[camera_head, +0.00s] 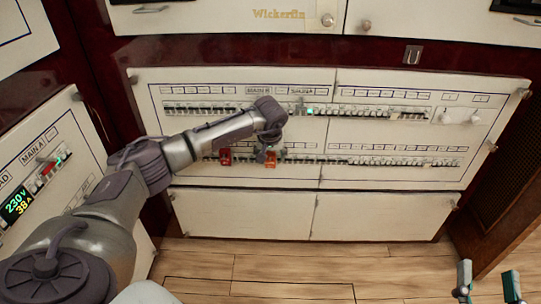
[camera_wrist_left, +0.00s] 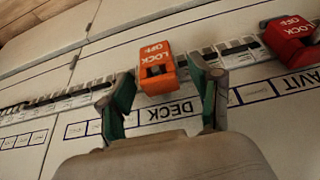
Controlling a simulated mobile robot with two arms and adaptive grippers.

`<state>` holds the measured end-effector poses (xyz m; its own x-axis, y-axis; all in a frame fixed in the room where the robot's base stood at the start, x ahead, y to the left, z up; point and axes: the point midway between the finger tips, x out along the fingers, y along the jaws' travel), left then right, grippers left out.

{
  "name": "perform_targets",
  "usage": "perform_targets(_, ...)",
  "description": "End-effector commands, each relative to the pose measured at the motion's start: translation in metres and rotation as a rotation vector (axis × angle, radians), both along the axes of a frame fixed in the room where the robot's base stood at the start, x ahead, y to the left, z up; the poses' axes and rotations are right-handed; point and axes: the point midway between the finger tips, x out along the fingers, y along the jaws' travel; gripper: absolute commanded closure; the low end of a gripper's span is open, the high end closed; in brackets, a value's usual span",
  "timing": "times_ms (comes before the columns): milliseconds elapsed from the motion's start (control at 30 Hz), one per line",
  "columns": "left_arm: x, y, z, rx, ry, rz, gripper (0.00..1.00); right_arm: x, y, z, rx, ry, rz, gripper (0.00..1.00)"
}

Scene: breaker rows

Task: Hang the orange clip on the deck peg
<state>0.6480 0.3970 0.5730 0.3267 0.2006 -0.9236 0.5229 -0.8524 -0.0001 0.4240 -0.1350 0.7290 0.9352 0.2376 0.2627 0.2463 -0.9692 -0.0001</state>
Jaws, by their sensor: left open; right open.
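In the left wrist view the orange clip (camera_wrist_left: 157,68) lies between the spread green-tipped fingers of my left gripper (camera_wrist_left: 160,80). The fingers are apart, one on each side of it; I cannot tell whether either touches it. In the head view my left gripper (camera_head: 268,148) is at the panel, partly hidden by its own wrist. My right gripper (camera_head: 490,284) is open and empty at the lower right, over the floor. I cannot make out the deck peg for certain.
A red LOCK OFF clip (camera_head: 225,157) sits on the same row; it also shows in the left wrist view (camera_wrist_left: 288,38). Breaker switches line both rows of the white panel (camera_head: 400,138). A side panel (camera_head: 45,190) with a lit display stands at left. Wooden floor lies below.

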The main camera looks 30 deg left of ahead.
Motion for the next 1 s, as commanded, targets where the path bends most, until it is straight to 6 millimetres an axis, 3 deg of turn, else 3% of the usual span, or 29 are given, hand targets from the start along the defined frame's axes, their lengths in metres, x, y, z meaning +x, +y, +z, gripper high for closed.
perform_targets(233, -0.002, -0.001, 0.009, 0.000, -0.002, 0.000, 0.36, -0.001, 0.001, -0.002, -0.001, 0.006, 0.002, 0.42)
perform_targets(700, -0.032, -0.020, 0.093, -0.001, -0.003, -0.001, 0.36, -0.001, 0.000, -0.002, -0.001, 0.006, 0.000, 0.42)
perform_targets(1000, -0.039, -0.024, 0.111, 0.001, 0.000, 0.000, 0.36, -0.001, 0.000, -0.002, 0.000, 0.006, -0.001, 0.42)
